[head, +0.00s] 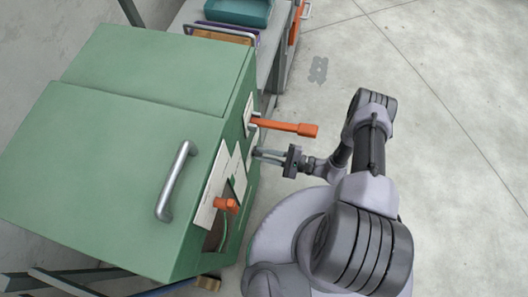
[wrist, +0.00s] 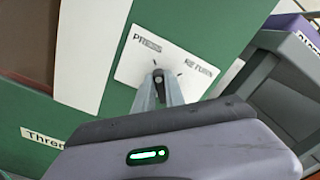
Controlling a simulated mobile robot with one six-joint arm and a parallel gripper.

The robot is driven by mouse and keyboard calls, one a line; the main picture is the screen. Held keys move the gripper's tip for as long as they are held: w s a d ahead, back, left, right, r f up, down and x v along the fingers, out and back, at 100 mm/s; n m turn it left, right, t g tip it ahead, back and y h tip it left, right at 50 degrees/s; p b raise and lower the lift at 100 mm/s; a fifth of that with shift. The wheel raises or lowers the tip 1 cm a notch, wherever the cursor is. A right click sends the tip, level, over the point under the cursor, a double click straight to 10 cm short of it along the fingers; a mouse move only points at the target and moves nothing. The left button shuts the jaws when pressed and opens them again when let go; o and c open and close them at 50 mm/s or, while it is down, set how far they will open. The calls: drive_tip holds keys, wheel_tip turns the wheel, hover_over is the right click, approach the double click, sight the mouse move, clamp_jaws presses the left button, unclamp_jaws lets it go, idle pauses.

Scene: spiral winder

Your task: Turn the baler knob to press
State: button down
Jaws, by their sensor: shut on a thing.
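The baler is a green cabinet (head: 135,150) at the left of the head view. In the wrist view, a small dark knob (wrist: 158,75) sits on a white plate (wrist: 150,60) on the green panel. The plate is lettered PRESS at upper left and RETURN at right, with short tick marks near the knob. My gripper (wrist: 160,82) is shut on the knob, one finger on each side. The fingers hide part of it, and I cannot tell exactly which mark it points to. In the head view my gripper (head: 262,156) reaches the cabinet's right side, and the knob is hidden.
An orange lever (head: 287,127) sticks out just above my gripper in the head view. A smaller orange handle (head: 226,204) is lower on the same side. A silver bar handle (head: 175,180) is on the cabinet. A shelf with a teal tray (head: 240,12) stands behind. Floor at right is clear.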

drive_tip(key=shift+n, duration=0.6)
drive_tip(key=c, duration=1.4)
unclamp_jaws()
drive_tip(key=p+v, duration=0.2)
drive_tip(key=v, duration=1.5)
drive_tip(key=shift+d, duration=0.2)
drive_tip(key=shift+s, duration=0.15)
